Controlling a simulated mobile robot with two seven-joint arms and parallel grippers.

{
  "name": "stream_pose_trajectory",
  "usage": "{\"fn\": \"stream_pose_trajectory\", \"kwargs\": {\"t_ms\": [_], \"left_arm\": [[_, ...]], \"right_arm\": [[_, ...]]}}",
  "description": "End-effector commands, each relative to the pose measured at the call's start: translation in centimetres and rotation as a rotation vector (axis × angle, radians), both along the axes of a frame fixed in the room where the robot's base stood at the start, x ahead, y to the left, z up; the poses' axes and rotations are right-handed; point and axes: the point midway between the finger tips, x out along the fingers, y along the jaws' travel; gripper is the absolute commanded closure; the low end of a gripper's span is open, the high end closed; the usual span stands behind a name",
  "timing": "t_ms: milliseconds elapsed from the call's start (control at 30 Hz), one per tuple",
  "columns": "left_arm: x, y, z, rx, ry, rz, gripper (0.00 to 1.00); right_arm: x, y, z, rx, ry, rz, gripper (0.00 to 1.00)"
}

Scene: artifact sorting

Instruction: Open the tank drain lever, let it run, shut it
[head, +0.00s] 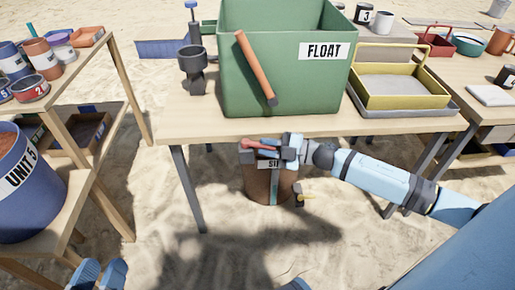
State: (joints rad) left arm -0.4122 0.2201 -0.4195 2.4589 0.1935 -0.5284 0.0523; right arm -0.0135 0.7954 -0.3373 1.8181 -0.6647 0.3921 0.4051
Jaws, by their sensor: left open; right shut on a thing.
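The green tank (282,85) labelled FLOAT stands on the wooden table, with a reddish-brown bar (255,67) slanting across its front. Below the table edge my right gripper (268,149) is shut on what looks like a red lever (260,143). A brown bucket (258,187), its label partly hidden, stands under it on the sand. My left gripper (98,273) is open and empty at the bottom left, cut by the frame edge.
A yellow tray (400,98) and a dark cup-like stand (193,64) flank the tank. The table's legs (187,190) stand near the bucket. A left shelf holds a blue UNIT 5 bucket (28,205). Open sand lies in front.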

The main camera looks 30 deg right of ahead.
Motion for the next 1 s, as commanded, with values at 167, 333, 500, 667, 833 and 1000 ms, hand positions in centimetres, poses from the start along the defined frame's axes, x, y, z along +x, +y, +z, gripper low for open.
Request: {"fn": "stream_pose_trajectory", "kwargs": {"t_ms": [167,333,500,667,833,1000], "left_arm": [[-0.01,0.0,-0.02,0.0,0.0,0.0,0.53],[-0.03,0.0,-0.05,0.0,0.0,0.0,0.53],[-0.03,0.0,-0.05,-0.001,0.001,0.0,0.53],[-0.03,0.0,-0.03,-0.001,0.001,0.0,0.53],[-0.02,0.01,-0.04,-0.001,0.001,0.0,0.53],[-0.03,0.0,-0.03,-0.001,0.001,0.0,0.53]], "right_arm": [[-0.2,-0.77,0.17,0.001,-0.003,0.026,1.0],[-0.28,-1.0,0.17,0.001,-0.004,0.035,1.0],[-0.28,-1.0,0.17,0.001,-0.004,0.035,1.0],[-0.27,-0.98,0.18,0.001,-0.004,0.035,0.77],[-0.31,-0.99,0.11,0.001,-0.002,0.035,0.56],[-0.33,-1.02,0.06,0.001,-0.002,0.035,0.56]]}}
